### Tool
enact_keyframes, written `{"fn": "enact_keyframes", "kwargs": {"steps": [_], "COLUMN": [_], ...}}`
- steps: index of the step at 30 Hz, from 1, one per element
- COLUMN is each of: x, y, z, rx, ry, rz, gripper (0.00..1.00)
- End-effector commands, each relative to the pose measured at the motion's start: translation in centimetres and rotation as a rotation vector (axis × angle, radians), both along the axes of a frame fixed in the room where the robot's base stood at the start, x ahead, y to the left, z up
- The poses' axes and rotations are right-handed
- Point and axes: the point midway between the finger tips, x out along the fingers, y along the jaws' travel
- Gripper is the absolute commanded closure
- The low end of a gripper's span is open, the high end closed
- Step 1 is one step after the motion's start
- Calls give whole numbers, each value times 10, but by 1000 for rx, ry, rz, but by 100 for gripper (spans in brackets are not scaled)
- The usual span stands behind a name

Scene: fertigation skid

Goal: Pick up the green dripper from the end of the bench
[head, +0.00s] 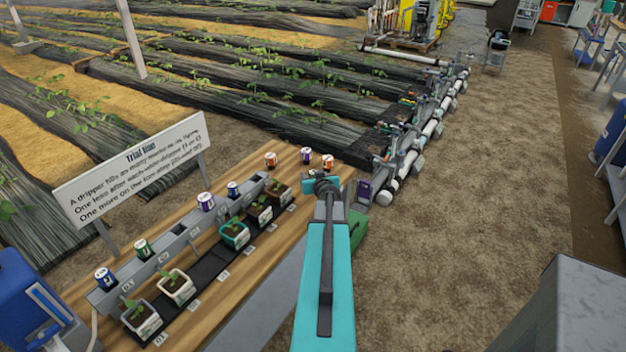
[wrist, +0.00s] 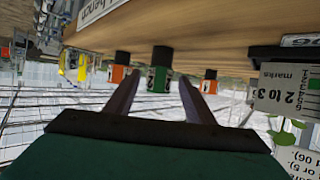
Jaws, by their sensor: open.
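The green dripper (wrist: 159,78), a small can-like piece with a dark cap and a pale label, shows in the wrist view between the ends of my gripper's two fingers (wrist: 161,88). The fingers are open, one on each side of it, with gaps left. I cannot tell how deep it sits between them. The wrist view is upside down, so the wooden bench (wrist: 190,30) is at its top. Another green-labelled piece (head: 142,248) stands in the near-left rack.
Orange drippers stand on either side in the wrist view, one left (wrist: 119,76), one right (wrist: 209,81). In the head view potted seedlings (head: 234,233) line the bench, beside a sign (head: 135,172). Pipework (head: 410,150) lies beyond.

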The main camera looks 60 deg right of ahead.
Motion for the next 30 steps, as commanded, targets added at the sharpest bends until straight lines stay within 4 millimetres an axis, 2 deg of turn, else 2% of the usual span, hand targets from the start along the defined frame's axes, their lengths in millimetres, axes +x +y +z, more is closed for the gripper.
{"fn": "enact_keyframes", "kwargs": {"steps": [21,30], "x": [28,32], "y": [-33,-36], "z": [-14,-17], "rx": [0,0], "ry": [0,0], "rz": [-1,-1], "gripper": [51,51]}}
